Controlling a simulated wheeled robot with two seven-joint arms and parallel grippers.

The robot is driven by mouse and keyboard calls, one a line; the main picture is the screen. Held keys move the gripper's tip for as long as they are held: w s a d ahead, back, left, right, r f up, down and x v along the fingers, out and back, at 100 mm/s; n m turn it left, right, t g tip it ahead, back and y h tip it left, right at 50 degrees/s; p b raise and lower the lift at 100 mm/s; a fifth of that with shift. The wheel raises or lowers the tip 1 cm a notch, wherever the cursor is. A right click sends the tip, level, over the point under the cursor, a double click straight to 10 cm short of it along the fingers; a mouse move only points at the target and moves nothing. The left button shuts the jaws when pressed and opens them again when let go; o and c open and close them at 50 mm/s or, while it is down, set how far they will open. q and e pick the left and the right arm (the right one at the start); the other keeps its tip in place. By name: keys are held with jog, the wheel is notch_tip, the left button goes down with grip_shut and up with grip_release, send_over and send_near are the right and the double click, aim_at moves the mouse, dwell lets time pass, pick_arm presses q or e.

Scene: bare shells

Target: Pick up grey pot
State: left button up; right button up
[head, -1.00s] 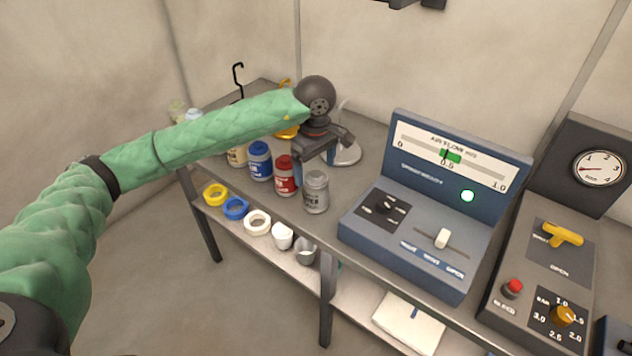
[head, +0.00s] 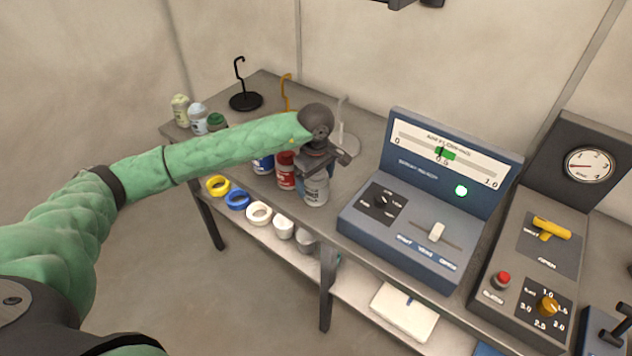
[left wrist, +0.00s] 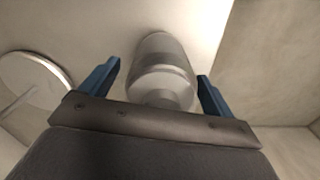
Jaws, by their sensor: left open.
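The grey pot (head: 316,191) stands upright at the table's front edge, left of the blue console, its top covered by my gripper. My left gripper (head: 322,166) is just over it, open. In the left wrist view, the grey pot (left wrist: 162,75) lies between the two blue fingers of my left gripper (left wrist: 159,76), with a gap visible on both sides. The right gripper is not in view.
A red pot (head: 286,172) stands close to the left of the grey one, with a blue pot (head: 262,165) beyond. The console (head: 405,245) is to the right. A white stand (head: 347,146) is behind. Coloured rings and cups are on the shelf below.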

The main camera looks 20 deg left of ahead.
pick_arm(q)
jog(key=shift+s+f, duration=0.1)
jog(key=shift+f, duration=0.15)
jog(key=c, duration=1.3)
jog(key=shift+r, duration=0.15)
